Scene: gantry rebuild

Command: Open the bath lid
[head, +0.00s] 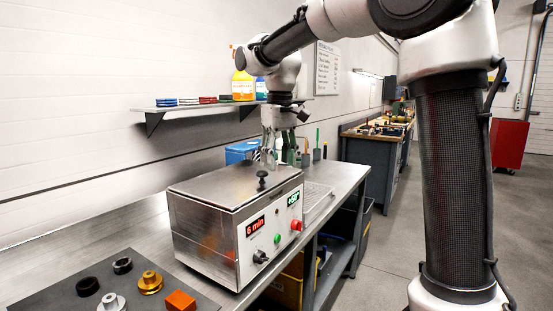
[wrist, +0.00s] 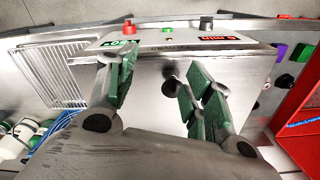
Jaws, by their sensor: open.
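The bath (head: 215,240) is a steel box on the bench, with a red display, a green display and buttons on its front. Its flat lid (head: 215,188) lies shut on top. A black knob (head: 262,182) stands on the lid near the front edge; it also shows in the wrist view (wrist: 169,72). My gripper (head: 278,158) is open and empty above the rear right part of the lid. In the wrist view, my gripper's green-padded fingers (wrist: 160,80) are spread, with the knob showing in the gap between them, nearer the right fingers. I see no contact with the knob.
A blue box (head: 240,152) and upright tools stand behind my gripper. A dark mat (head: 100,290) with rings, flanged parts and an orange block (head: 180,300) lies front left. A wire rack (wrist: 50,75) adjoins the bath.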

